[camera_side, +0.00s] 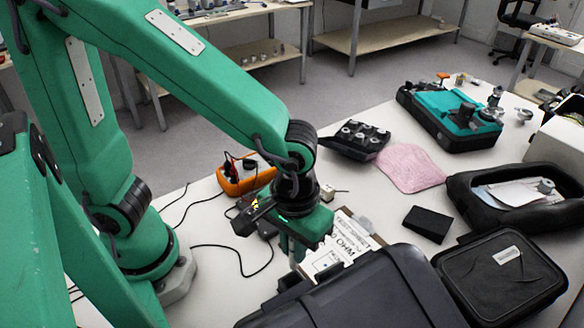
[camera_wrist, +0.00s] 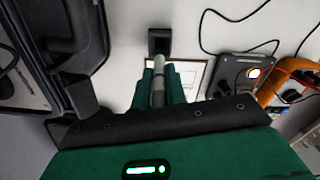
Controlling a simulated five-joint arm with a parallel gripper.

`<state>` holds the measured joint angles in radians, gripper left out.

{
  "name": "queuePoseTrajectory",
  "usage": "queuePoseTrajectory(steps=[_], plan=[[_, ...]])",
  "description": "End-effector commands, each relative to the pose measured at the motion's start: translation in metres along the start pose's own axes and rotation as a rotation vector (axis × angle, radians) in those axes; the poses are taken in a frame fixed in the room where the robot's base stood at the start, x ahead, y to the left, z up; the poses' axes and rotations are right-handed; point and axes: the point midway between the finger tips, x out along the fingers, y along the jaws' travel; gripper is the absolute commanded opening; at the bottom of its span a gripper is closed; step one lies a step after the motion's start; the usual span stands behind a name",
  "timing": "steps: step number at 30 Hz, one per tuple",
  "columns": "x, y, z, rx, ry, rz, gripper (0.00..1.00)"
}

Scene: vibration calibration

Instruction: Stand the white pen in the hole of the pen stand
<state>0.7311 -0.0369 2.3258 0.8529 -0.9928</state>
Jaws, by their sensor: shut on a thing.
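In the wrist view my gripper (camera_wrist: 159,82) points away with its two green fingers shut on the white pen (camera_wrist: 159,64), which looks greyish and stands out past the fingertips. The pen stand (camera_wrist: 152,50) is a small black square block with a dark hole, straight ahead of the pen. The pen's far end meets the stand's near edge in the picture; I cannot tell whether they touch. In the side view my gripper (camera_side: 296,250) points down beside a large black case; the pen and the stand cannot be made out there.
The large black case (camera_side: 370,292) stands close in front of my gripper. A test sheet (camera_side: 352,246) lies just right of it. An orange meter (camera_side: 244,176) with loose black cables is behind. A black block (camera_side: 428,224) and a lidded black box (camera_side: 500,276) stand right.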

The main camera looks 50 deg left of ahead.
Motion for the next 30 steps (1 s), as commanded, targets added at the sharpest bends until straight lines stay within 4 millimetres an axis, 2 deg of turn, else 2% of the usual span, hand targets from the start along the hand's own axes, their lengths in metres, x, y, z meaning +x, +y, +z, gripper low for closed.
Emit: queuePoseTrajectory(steps=[15, 30], plan=[[0.034, 0.0, 0.0, 0.0, -0.001, -0.002, 0.0], [0.041, 0.0, 0.0, 0.0, 0.0, 0.0, 0.0]])
